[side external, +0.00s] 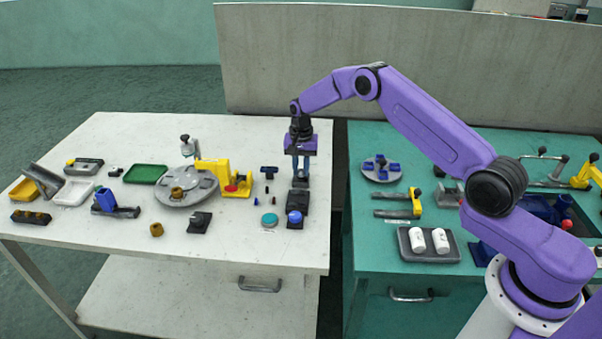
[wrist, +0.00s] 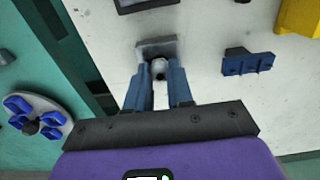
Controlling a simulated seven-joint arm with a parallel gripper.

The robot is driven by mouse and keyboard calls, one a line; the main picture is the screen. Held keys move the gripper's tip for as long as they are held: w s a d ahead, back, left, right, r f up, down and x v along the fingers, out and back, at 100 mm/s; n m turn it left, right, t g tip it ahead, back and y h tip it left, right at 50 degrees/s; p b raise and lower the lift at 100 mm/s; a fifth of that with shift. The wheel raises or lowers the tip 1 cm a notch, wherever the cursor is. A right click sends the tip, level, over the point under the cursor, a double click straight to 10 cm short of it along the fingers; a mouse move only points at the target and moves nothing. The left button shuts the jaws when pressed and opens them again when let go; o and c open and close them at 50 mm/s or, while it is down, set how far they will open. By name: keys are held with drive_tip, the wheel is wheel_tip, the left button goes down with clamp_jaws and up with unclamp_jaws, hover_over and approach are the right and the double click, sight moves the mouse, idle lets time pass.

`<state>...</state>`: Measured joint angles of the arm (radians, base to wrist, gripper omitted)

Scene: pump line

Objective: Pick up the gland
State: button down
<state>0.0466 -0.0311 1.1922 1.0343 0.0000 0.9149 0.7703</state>
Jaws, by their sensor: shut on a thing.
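My gripper (wrist: 158,74) points down at the right edge of the white table, and its two blue fingers are shut on a small pale grey round piece with a dark centre, which I take to be the gland (wrist: 158,67). A flat grey block (wrist: 157,46) shows just beyond the fingertips. I cannot tell whether the piece is clear of the block.
A dark fixture with a blue ball (side external: 294,218) stands in front of my gripper. A dark blue T-shaped part (side external: 269,170) and a yellow bracket (side external: 237,178) are to its left. A gap separates the white table from the green bench (side external: 374,268) on the right.

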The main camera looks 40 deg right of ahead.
sight(301, 169)
drive_tip(key=shift+r, duration=0.7)
idle(0.4)
drive_tip(key=shift+r, duration=2.1)
